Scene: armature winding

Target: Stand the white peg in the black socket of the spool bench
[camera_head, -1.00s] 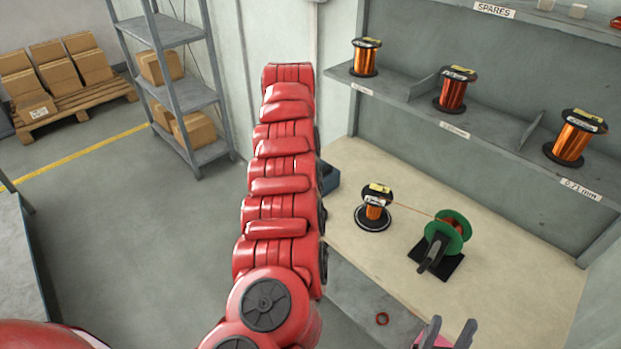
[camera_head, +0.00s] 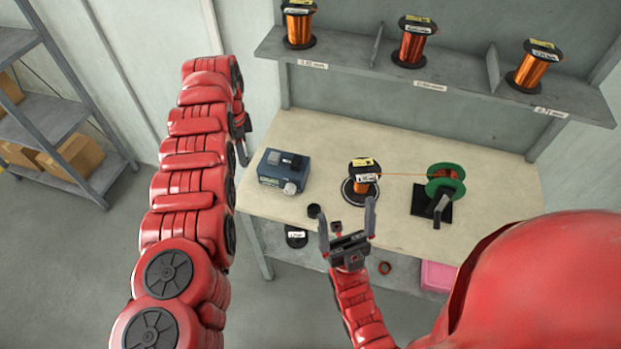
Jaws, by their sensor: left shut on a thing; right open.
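My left gripper (camera_head: 243,142) shows only in part past the red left arm, left of the bench. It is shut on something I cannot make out. I cannot see a white peg anywhere. My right gripper (camera_head: 346,213) is open and empty, its fingers pointing up the picture, in front of the spool bench (camera_head: 330,140). A small black cup-like piece (camera_head: 314,211) at the bench's front edge, just left of the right gripper, looks like the black socket.
A blue box with a knob (camera_head: 284,171) stands on the bench's left. A copper spool (camera_head: 364,180) is joined by wire to a green spool (camera_head: 446,182) on a black stand. Above, a shelf (camera_head: 350,72) holds three spools. A pink box (camera_head: 438,275) sits below.

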